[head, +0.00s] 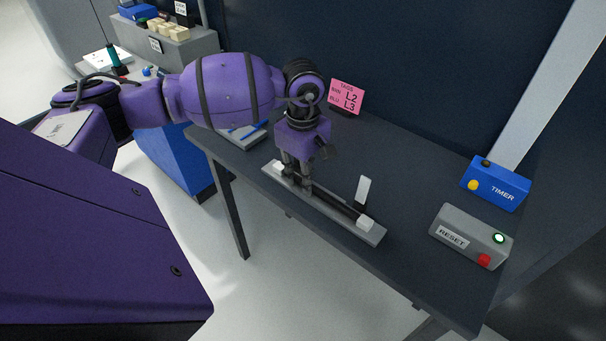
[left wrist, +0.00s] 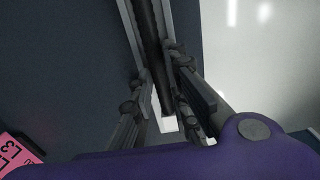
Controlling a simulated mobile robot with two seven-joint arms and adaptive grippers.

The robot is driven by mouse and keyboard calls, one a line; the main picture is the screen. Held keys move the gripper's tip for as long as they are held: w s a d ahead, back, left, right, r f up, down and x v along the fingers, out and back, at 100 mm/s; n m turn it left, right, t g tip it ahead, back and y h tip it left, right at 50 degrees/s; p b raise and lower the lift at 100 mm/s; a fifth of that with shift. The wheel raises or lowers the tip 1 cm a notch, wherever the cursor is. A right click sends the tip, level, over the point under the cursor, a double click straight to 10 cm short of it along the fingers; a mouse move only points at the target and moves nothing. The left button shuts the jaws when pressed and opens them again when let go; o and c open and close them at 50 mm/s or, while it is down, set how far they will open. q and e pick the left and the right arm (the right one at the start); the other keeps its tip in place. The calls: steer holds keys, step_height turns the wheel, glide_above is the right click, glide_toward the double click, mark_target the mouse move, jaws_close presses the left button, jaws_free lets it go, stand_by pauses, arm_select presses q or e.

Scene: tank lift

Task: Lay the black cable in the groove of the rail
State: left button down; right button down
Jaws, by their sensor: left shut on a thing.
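The grey rail (head: 340,224) lies on the dark table near its front edge, with a white block (head: 366,223) at its right end and another white block (head: 279,168) at its left end. The black cable (head: 338,207) runs along the rail; I cannot tell how deep it sits in the groove. My left gripper (head: 297,186) points down over the left part of the rail, shut on the cable and hiding part of it. In the left wrist view the cable (left wrist: 150,30) runs between the fingers (left wrist: 159,68), along the rail. My right gripper is not in view.
An upright white-topped piece (head: 363,190) stands by the rail's right half. A pink sign (head: 347,96) stands at the back. A blue timer box (head: 495,184) and a grey reset box (head: 470,237) are at the right. The table between is clear.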

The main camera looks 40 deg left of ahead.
arm_select(q)
steer(key=shift+s+f, duration=0.15)
steer(key=shift+f, duration=0.25)
steer(key=c, duration=1.8)
jaws_free()
steer(key=shift+s, duration=0.1)
steer(key=shift+o, duration=0.6)
steer(key=shift+f, duration=0.25)
step_height(320, 180, up, 14)
steer(key=shift+w+f, duration=0.2)
steer(key=shift+w, duration=0.05)
